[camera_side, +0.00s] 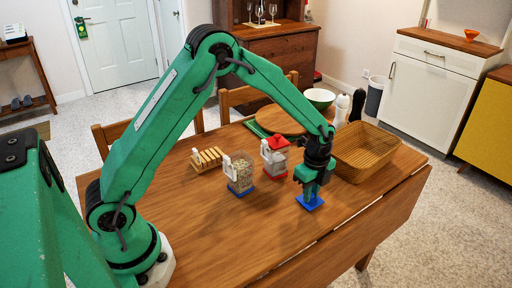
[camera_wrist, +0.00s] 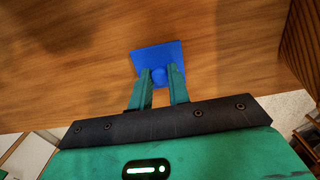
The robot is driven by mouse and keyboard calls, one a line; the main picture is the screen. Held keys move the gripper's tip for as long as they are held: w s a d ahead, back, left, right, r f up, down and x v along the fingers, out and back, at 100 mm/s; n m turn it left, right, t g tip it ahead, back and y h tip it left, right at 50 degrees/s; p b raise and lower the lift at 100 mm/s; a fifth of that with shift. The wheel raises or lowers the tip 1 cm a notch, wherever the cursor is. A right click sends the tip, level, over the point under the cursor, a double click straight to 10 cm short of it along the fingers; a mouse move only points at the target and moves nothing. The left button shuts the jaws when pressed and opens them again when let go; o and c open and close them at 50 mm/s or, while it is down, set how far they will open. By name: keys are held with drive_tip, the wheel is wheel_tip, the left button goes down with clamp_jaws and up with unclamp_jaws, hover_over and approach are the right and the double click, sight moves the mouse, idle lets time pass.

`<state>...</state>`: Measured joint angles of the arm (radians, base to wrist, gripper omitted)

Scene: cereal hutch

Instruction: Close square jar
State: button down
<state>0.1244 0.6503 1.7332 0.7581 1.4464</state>
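The open square jar (camera_side: 243,170) stands upright on the table, with pale contents, a white handle and a blue base. A flat blue square lid (camera_side: 310,203) with a round knob is beneath my gripper (camera_side: 311,190), to the right of the jar and apart from it. In the wrist view, the lid (camera_wrist: 152,57) has its knob between the fingertips of my gripper (camera_wrist: 159,76). The fingers appear to touch the knob on both sides. I cannot tell whether the lid rests on the table or is just above it.
A second jar (camera_side: 274,158) with a red lid stands between the square jar and my gripper. A wicker basket (camera_side: 372,150) is close on the right. The front table (camera_side: 255,240) is clear.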

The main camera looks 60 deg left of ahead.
drive_tip(key=shift+r, duration=0.1)
wheel_tip(320, 180, up, 22)
drive_tip(key=s+a+n, duration=0.1)
drive_tip(key=s+a, duration=1.2)
drive_tip(key=a, duration=0.3)
drive_tip(key=shift+s+a+f, duration=0.1)
drive_tip(key=shift+f, duration=1)
drive_tip(key=shift+s+a+f, duration=0.1)
drive_tip(key=shift+f, duration=0.95)
drive_tip(key=shift+f, duration=0.2)
drive_tip(key=shift+f, duration=2.55)
drive_tip(key=shift+f, duration=0.45)
